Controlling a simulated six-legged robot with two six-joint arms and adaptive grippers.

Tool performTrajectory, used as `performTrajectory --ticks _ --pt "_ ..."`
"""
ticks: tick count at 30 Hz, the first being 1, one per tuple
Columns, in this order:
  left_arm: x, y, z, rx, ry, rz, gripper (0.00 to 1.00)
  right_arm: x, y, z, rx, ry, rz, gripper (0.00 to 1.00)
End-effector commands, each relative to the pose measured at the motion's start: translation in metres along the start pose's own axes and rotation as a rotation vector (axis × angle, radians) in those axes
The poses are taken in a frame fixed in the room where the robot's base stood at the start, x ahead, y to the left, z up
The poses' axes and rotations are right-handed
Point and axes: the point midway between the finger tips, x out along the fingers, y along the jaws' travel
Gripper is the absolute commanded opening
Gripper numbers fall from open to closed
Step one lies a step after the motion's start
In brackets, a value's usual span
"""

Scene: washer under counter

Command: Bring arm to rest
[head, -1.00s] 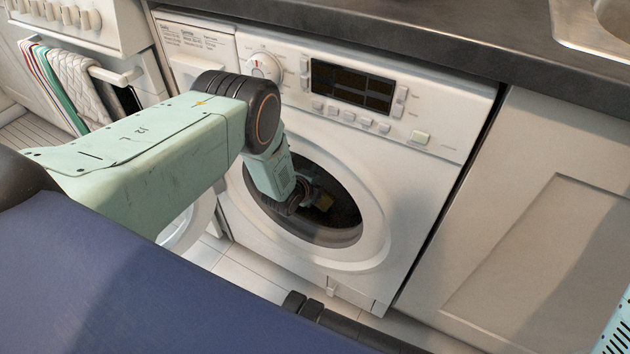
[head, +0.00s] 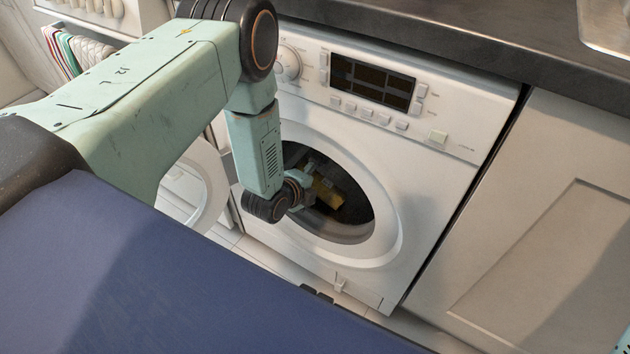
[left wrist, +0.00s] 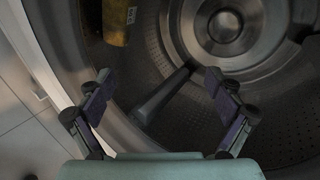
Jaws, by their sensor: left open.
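The white washing machine (head: 452,98) stands under the counter, with its round door (head: 208,190) open to the left. My left arm reaches from the left to the drum opening. My left gripper (head: 312,188) is at the mouth of the drum, partly hidden by my wrist. In the left wrist view the two fingers of my left gripper (left wrist: 158,82) are apart, with nothing held between them. A yellow item (left wrist: 115,22) lies in the drum (left wrist: 275,95), up and left of the fingers and apart from them. It also shows in the head view (head: 329,193).
The dark countertop (head: 450,50) runs above the washer. A pale cupboard (head: 540,200) stands to the right. Striped towels (head: 65,52) hang at the upper left. Tiled floor (head: 262,255) shows below the washer.

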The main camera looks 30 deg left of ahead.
Motion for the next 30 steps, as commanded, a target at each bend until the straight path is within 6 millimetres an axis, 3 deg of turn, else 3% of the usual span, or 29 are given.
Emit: performTrajectory --ticks 17,30 --pt "-0.003 0.000 0.000 0.000 0.000 0.000 0.92 0.000 0.000 0.000 0.000 0.000 0.000 0.40" --pt "0.046 0.001 0.000 0.001 0.000 0.000 0.92 0.000 0.000 0.000 0.000 0.000 0.000 0.40"
